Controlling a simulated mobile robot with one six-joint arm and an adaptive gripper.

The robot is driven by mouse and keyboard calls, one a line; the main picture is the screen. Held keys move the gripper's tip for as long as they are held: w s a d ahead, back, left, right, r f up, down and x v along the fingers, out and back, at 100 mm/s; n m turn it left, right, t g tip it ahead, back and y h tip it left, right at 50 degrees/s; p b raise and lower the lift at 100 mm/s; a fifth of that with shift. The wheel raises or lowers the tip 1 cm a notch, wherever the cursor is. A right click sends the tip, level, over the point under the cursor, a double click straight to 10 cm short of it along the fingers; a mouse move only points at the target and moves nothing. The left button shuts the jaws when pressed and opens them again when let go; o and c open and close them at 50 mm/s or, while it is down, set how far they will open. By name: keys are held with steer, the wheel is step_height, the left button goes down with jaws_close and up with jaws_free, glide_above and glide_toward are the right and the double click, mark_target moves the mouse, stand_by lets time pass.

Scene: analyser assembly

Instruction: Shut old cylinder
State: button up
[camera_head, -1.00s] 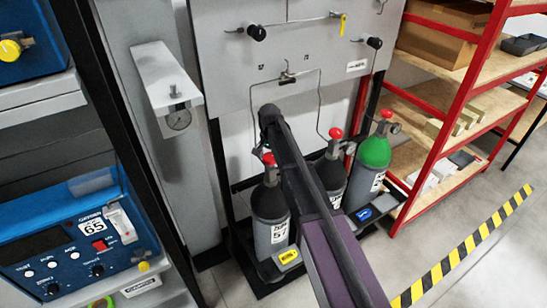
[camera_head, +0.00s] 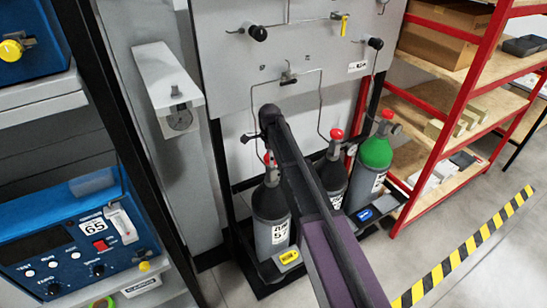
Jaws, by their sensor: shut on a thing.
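Three gas cylinders stand in a row below the grey panel. The left cylinder (camera_head: 270,205) is grey with a black shoulder, a label that seems to read 57, and a red-topped valve (camera_head: 267,158). The middle cylinder (camera_head: 334,178) is grey and black with a red top. The right cylinder (camera_head: 374,158) has a green shoulder and a red top. I cannot tell from looks which one is the old one. My dark arm reaches up from the bottom, across the left and middle cylinders, and its wrist is above the left valve.
The grey panel (camera_head: 220,75) carries thin pipes and black knobs (camera_head: 257,33). A blue analyser (camera_head: 75,245) sits on the left shelf. A red-framed shelf (camera_head: 445,110) stands right. Floor is clear near the striped tape (camera_head: 470,240).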

steer(key=shift+w+m, duration=0.25)
steer(key=shift+m, duration=1.05)
steer(key=o, duration=0.9)
steer(key=shift+o, duration=0.2)
steer(key=shift+s+r, duration=0.1)
steer(key=shift+s, duration=0.05)
